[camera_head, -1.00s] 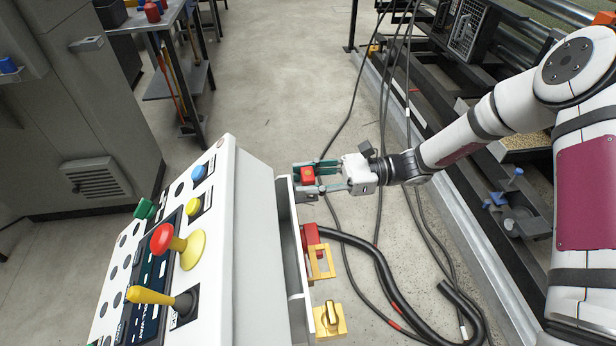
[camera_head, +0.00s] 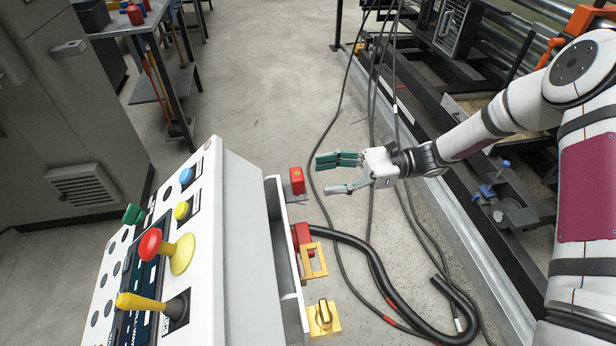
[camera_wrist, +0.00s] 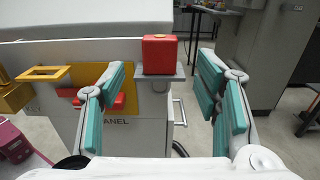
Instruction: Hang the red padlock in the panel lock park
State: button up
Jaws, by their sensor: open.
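The red padlock (camera_head: 297,181) is a small red block at the far end of the panel's side. In the wrist view the padlock (camera_wrist: 160,55) sits upright on a small grey bracket (camera_wrist: 176,74), the lock park. Its shackle is hidden, so I cannot tell how it engages the bracket. My gripper (camera_head: 325,176) is open and empty, to the right of the padlock and apart from it. In the wrist view the teal-padded fingers stand wide apart, with the padlock ahead between them.
The white control panel (camera_head: 235,230) has levers and buttons. On its side are a yellow frame (camera_head: 314,260), a red part (camera_head: 302,235) and a yellow rotary switch (camera_head: 322,318). Black cables lie on the floor. A dark metal frame runs along the right.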

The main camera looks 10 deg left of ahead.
jog(key=v, duration=0.4)
jog(key=shift+w+d, duration=0.2)
jog(key=shift+d, duration=0.15)
jog(key=s+d+r+n+t+h+p, duration=0.1)
jog(key=s+d+r+n+t+h, duration=0.5)
jog(key=s+d+r, duration=0.5)
jog(key=s+d+r+n+t+h+p, duration=0.2)
jog(key=s+d+r+n+t+h, duration=0.4)
jog(key=s+d+r+h, duration=0.4)
jog(key=shift+s+d+r+n, duration=0.5)
jog(key=shift+s+r, duration=0.8)
jog(key=shift+s, duration=1.05)
jog(key=shift+d, duration=0.1)
